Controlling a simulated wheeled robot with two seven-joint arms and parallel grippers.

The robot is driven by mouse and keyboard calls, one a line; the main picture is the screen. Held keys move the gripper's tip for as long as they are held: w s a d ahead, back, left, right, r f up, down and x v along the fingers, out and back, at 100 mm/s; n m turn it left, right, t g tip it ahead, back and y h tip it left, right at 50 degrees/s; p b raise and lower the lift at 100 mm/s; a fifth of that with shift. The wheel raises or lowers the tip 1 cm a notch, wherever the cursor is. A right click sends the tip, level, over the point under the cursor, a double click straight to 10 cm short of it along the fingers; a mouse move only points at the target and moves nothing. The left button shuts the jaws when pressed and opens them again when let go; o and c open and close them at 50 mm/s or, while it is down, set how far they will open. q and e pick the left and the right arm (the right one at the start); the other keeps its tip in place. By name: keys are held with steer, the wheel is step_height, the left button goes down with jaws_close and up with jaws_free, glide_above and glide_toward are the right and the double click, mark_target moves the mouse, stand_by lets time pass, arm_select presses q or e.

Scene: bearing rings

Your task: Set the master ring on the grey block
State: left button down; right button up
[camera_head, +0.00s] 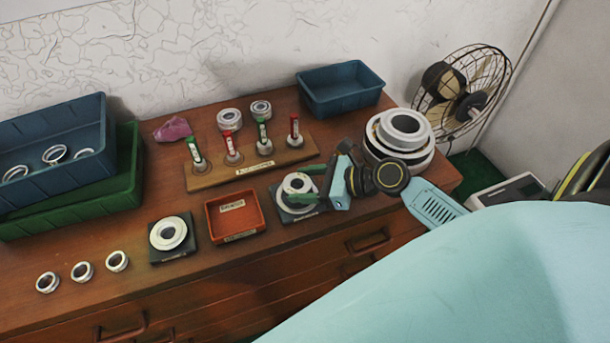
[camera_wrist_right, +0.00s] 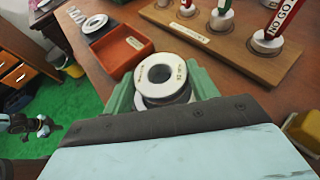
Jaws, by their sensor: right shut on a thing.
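My right gripper (camera_head: 301,191) reaches in from the right and is shut on a pale ring, the master ring (camera_head: 295,182). In the right wrist view the green fingers of this gripper (camera_wrist_right: 161,88) stand on either side of the ring (camera_wrist_right: 146,77), which has small dark lettering on its top face. The ring is level, over a dark grey block (camera_head: 285,212) with a label on its front. A grey round part shows just under the ring; I cannot tell whether the ring touches it.
A second dark block (camera_head: 186,255) carries another ring (camera_head: 168,233). A red tray (camera_head: 236,237) lies between the blocks. Behind stands a wooden gauge rack (camera_head: 205,181). Large stacked rings (camera_head: 403,125) are close to my right arm. Several small rings lie front left; blue and green bins stand behind them.

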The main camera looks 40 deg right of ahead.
steer(key=shift+f, duration=0.4)
stand_by(0.5)
steer(key=shift+f+b, duration=0.3)
steer(key=shift+f, duration=0.05)
steer(key=o, duration=1.4)
steer(key=shift+c, duration=0.2)
steer(key=shift+s+f, duration=0.1)
steer(key=shift+f, duration=0.05)
